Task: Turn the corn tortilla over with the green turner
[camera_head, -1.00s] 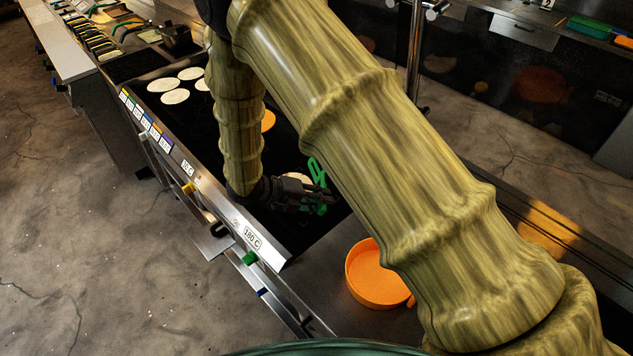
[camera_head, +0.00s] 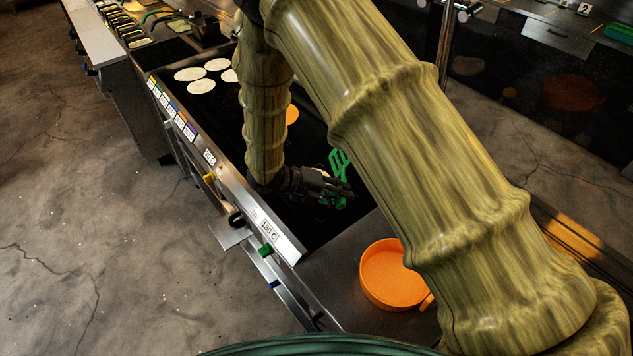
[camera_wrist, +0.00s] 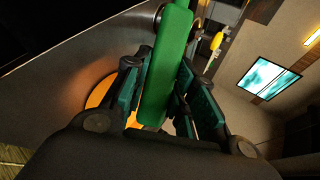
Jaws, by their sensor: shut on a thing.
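My gripper (camera_head: 338,190) is shut on the handle of the green turner (camera_head: 340,164), low over the near end of the dark griddle. The turner's slotted head shows just beyond the fingers. In the wrist view the green handle (camera_wrist: 168,70) stands between both finger pads (camera_wrist: 165,95). No tortilla shows on the turner; the area under the gripper is hidden. Several pale tortillas (camera_head: 189,74) lie flat at the griddle's far left. An orange disc (camera_head: 291,115) lies partly behind my arm. I cannot tell which is the corn tortilla.
An orange round container (camera_head: 390,280) stands on the steel counter (camera_head: 335,270) in front of the griddle. The griddle's front panel (camera_head: 240,200) has knobs and labels. A dark glass-like panel (camera_head: 520,90) stands behind. My arm covers much of the middle.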

